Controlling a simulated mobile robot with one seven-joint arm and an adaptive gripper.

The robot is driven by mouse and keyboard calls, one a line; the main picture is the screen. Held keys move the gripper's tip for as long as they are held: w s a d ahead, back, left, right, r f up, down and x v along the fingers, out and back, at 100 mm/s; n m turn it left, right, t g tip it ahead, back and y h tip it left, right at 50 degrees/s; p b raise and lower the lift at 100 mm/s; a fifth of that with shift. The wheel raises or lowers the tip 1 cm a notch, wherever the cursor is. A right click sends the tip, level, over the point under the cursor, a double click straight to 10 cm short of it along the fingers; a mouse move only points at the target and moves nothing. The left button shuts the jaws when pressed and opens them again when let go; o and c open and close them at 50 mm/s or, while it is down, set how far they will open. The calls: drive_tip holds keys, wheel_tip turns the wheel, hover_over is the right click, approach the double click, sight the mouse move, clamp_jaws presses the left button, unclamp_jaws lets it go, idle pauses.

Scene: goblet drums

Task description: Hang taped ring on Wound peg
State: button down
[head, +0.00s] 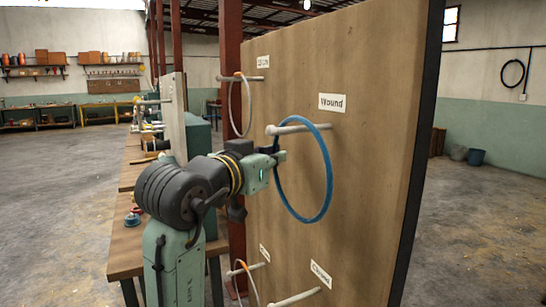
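The blue ring (331,176) stands upright near the board, at the peg labelled Wound (307,128). I take it to be the taped ring, though no tape can be made out. The pale peg sticks out to the left from the board, and its rounded tip lies left of the ring. The peg crosses the ring's upper part, just under its top edge; whether it passes through cannot be told for certain. My gripper (281,156) is at the ring's left side, below the peg, and appears shut on the rim. The fingers are small and partly hidden.
The wooden board (370,190) bears other labelled pegs. A pale ring (248,106) hangs on the upper left peg (254,78). Another ring (248,282) is at the lower left peg, and a bare-looking peg (295,298) is at lower right. A workbench (122,240) stands left.

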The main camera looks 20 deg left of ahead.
idle(0.3)
drive_tip(key=c, duration=1.7)
unclamp_jaws()
